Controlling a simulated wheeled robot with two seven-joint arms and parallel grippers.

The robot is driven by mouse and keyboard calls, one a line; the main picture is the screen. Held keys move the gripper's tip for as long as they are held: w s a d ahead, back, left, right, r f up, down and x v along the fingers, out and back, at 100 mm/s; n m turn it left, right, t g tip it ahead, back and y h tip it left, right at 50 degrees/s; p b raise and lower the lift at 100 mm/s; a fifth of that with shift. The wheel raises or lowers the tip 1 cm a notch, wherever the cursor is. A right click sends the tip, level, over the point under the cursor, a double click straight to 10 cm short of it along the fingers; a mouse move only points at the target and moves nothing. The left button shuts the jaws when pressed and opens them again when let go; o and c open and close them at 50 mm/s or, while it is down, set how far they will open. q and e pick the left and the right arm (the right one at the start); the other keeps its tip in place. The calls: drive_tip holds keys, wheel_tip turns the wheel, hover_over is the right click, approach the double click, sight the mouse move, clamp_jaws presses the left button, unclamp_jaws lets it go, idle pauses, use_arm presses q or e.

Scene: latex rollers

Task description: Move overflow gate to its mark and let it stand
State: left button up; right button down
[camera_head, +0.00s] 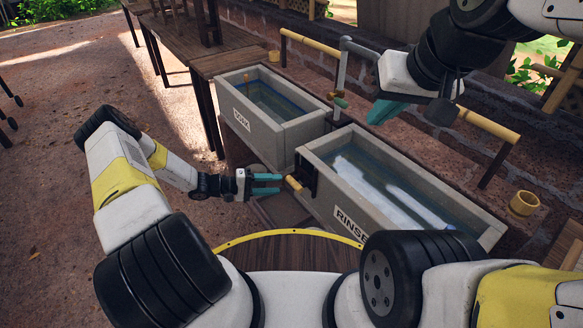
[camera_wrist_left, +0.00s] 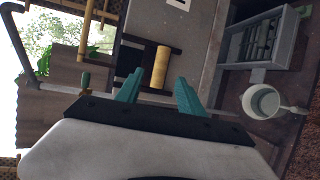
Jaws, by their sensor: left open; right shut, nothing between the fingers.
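The overflow gate (camera_head: 306,172) is a dark piece with a pale wooden handle at the left end of the grey RINSE basin (camera_head: 352,199). In the left wrist view its handle (camera_wrist_left: 160,68) stands out ahead of the fingers, with the dark frame behind it. My left gripper (camera_head: 281,183) is open, its teal fingers level and pointing at the handle; in the wrist view the fingers (camera_wrist_left: 159,84) lie either side of the handle's line, apparently not gripping it. My right gripper (camera_head: 372,119) is shut and empty above the RINSE basin's far side. I cannot make out the gate's mark.
The SOAK basin (camera_head: 242,122) stands to the left. A pipe with a tap (camera_head: 341,70) rises between the basins. A yellow cup (camera_head: 523,203) sits at the right. The left wrist view shows a white cup (camera_wrist_left: 262,102) and a grey rack (camera_wrist_left: 264,37).

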sight(294, 184)
use_arm(q)
drive_tip(key=x, duration=0.7)
drive_tip(key=shift+d+f, duration=0.1)
drive_tip(key=shift+d, duration=0.25)
drive_tip(key=shift+c, duration=0.5)
clamp_jaws()
idle(0.6)
